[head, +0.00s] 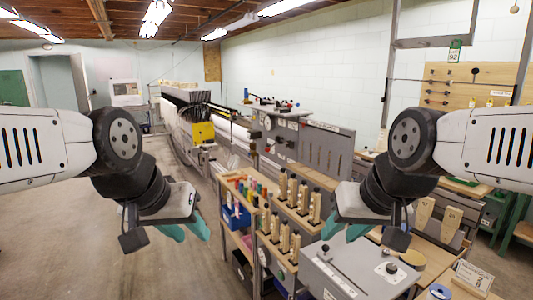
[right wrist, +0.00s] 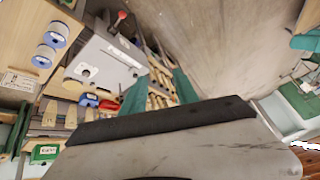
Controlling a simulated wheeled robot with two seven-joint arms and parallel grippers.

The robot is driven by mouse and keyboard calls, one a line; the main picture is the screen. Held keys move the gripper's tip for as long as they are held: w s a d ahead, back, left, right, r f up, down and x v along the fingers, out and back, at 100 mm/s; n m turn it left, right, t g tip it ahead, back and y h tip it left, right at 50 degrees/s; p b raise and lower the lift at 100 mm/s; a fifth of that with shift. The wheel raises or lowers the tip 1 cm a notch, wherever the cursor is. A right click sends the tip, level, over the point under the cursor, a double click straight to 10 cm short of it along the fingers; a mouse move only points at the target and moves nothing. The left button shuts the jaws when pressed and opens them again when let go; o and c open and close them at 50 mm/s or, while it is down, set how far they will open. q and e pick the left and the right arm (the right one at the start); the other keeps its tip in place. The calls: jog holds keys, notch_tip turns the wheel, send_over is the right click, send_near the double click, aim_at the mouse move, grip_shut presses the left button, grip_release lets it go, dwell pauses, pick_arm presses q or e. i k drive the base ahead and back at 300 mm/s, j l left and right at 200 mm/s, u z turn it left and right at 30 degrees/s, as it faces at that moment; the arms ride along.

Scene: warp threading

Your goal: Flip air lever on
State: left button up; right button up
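A grey box-shaped machine (head: 345,275) stands at the bottom right of the head view. It also shows at the upper left of the right wrist view (right wrist: 103,58), with a red-tipped lever (right wrist: 119,19) at its upper edge. I cannot tell for sure that this is the air lever, or which way it is set. My right gripper (head: 345,231) has teal fingers spread apart with nothing between them, above and near the grey machine; its fingers also show in the right wrist view (right wrist: 158,90). My left gripper (head: 186,230) is open and empty over the floor, left of the shelf.
A wooden shelf (head: 237,245) with coloured spools and several cones (head: 303,195) stands between my grippers. A long machine (head: 190,120) runs into the back. A bench with wooden paddles (head: 450,222) is at right. Floor (head: 80,230) at left is clear.

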aim_at(268, 149)
jog(key=i+j, duration=0.1)
jog(key=j, duration=0.2)
jog(key=i+j+u, duration=0.1)
jog(key=j, duration=0.25)
jog(key=i+j+u, duration=0.2)
jog(key=i+j, duration=0.25)
jog(key=i+j+u, duration=0.2)
jog(key=i+j, duration=0.15)
jog(key=i, duration=0.15)
jog(key=i+l+u, duration=0.15)
jog(key=i+l, duration=0.15)
jog(key=i+l+u, duration=0.15)
jog(key=i+l, duration=0.15)
jog(key=l, duration=0.65)
jog(key=i+u, duration=0.05)
